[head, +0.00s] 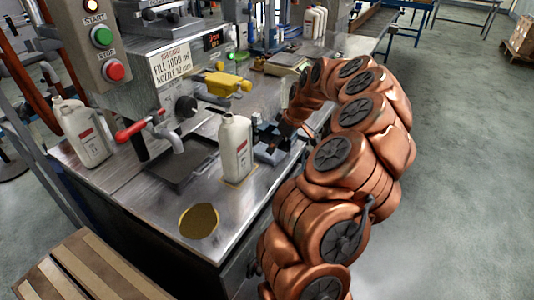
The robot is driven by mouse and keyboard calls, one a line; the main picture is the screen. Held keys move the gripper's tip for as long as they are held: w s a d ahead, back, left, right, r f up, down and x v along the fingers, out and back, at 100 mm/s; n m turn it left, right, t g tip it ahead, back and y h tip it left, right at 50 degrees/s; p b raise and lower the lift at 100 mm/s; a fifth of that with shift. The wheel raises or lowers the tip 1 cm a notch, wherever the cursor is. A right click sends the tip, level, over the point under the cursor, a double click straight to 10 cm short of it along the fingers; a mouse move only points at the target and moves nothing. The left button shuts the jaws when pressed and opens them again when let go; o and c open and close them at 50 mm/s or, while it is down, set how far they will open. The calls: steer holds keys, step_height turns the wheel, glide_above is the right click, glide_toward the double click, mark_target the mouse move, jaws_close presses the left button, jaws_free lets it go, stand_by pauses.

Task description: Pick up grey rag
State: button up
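I cannot make out a grey rag for certain in the head view; the area by my gripper is dark and crowded. My gripper (266,148) is at the end of my copper-coloured arm, low over the metal bench top (252,196), just right of a white bottle (236,148). Its fingers are small and dark, and I cannot tell whether they are open or shut or hold anything. My arm hides part of the bench behind it.
A filling machine with a red-handled spout (140,128) stands over a dark drip tray (182,162). Another white jug (82,132) is at left. A round yellowish dish (199,221) is near the front edge. A wooden pallet (85,270) lies at lower left.

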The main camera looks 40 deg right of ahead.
mark_target(274, 155)
steer(key=x, duration=0.1)
steer(key=p+x, duration=0.1)
steer(key=x, duration=0.2)
steer(key=shift+s+a+f, duration=0.15)
steer(key=shift+s+f, duration=0.05)
steer(key=shift+s, duration=0.05)
steer(key=shift+w+f+p, duration=0.2)
steer(key=shift+f+p, duration=0.1)
steer(key=shift+f, duration=0.2)
steer(key=c, duration=1.1)
steer(key=shift+c, duration=0.2)
step_height(274, 155, up, 10)
steer(key=b, duration=0.2)
